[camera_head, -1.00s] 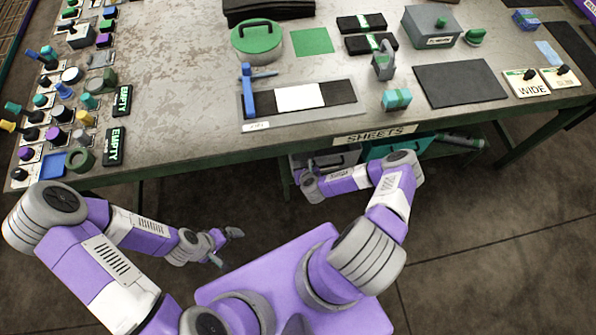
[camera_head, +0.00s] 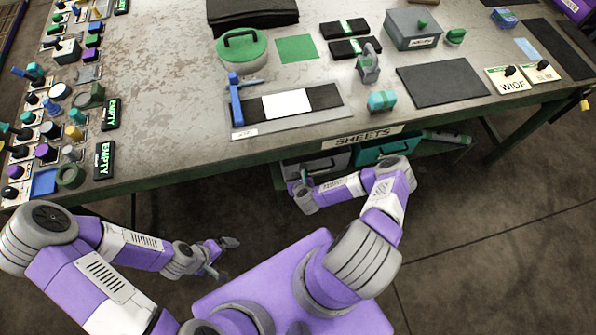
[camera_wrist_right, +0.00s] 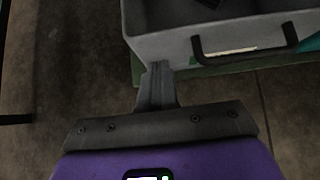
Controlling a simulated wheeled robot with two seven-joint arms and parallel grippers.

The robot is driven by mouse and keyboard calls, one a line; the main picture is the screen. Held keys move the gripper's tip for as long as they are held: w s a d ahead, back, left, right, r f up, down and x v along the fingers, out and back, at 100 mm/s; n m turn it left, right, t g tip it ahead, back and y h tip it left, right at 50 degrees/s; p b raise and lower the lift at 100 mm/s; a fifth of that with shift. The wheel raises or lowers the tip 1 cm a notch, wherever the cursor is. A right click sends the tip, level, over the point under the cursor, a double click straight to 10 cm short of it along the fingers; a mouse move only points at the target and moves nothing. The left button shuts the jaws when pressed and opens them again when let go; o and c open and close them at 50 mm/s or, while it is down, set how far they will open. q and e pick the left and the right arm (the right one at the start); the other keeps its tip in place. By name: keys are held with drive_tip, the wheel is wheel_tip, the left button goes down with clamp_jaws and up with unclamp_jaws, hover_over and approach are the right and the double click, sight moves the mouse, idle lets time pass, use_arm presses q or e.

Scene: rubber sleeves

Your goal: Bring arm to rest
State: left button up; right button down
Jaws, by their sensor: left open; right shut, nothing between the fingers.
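My left gripper (camera_head: 222,258) hangs in front of the table over the floor, left of my purple base. Its fingers are apart with nothing between them. My right gripper (camera_head: 297,186) is low in front of the table's front edge, near the grey drawer (camera_head: 318,164) under the top. The right wrist view shows the right gripper (camera_wrist_right: 158,82) with its fingers together and empty. Its tips are just in front of the grey drawer's front wall (camera_wrist_right: 170,46), left of the dark handle (camera_wrist_right: 245,48); I cannot tell whether they touch.
The grey drawer's top is open in the right wrist view, with a dark thing inside. A teal drawer (camera_head: 390,152) is beside it. The table (camera_head: 165,100) holds a green-lidded pot (camera_head: 241,50), a blue-ended sheet fixture (camera_head: 236,100) and several knobs. Floor in front is clear.

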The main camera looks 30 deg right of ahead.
drive_tip(key=p+v, duration=0.3)
drive_tip(key=v, duration=0.7)
drive_tip(key=shift+s+p, duration=0.3)
drive_tip(key=shift+s, duration=0.05)
drive_tip(key=shift+a, duration=0.15)
drive_tip(key=s+a+r+n+g+y, duration=0.1)
drive_tip(key=a+r+n+y, duration=0.15)
drive_tip(key=a+n, duration=0.5)
drive_tip(key=s+a+r+n+g+y, duration=0.15)
drive_tip(key=a+n+y, duration=0.25)
drive_tip(key=n, duration=0.7)
drive_tip(key=s+a+r+n+g, duration=0.1)
drive_tip(key=s+r+n+g, duration=0.2)
drive_tip(key=n, duration=0.6)
drive_tip(key=s+a+r+n+g+p, duration=0.1)
drive_tip(key=s+a+r+n+g, duration=0.1)
drive_tip(key=r+n, duration=0.3)
drive_tip(key=s+n+g, duration=0.1)
drive_tip(key=n, duration=0.3)
drive_tip(key=shift+r, duration=0.3)
drive_tip(key=shift+s+y, duration=0.1)
drive_tip(key=shift+y, duration=0.15)
